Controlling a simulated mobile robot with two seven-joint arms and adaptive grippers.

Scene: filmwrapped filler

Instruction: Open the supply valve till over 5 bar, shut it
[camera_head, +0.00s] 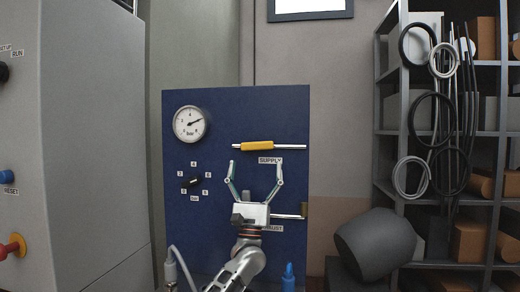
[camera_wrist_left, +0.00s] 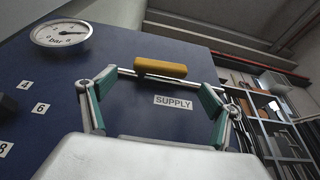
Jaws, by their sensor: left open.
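The supply valve's yellow handle (camera_head: 257,146) lies level along its pipe on the blue panel, above the SUPPLY label (camera_head: 269,160). It also shows in the left wrist view (camera_wrist_left: 160,68). The round white gauge (camera_head: 191,124) is at the panel's upper left, its dark needle pointing right and slightly up; it also shows in the wrist view (camera_wrist_left: 61,34). I cannot read its exact value. My left gripper (camera_head: 255,170) is open and empty just below the handle, fingers spread to either side of the label. My right gripper is in neither view.
A dial (camera_head: 194,182) with numbers around it sits left of my gripper. A second pipe (camera_head: 290,216) with a brownish end is lower, partly behind my gripper, near the EXHAUST label. A grey cabinet (camera_head: 95,130) stands left, shelves (camera_head: 381,150) right.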

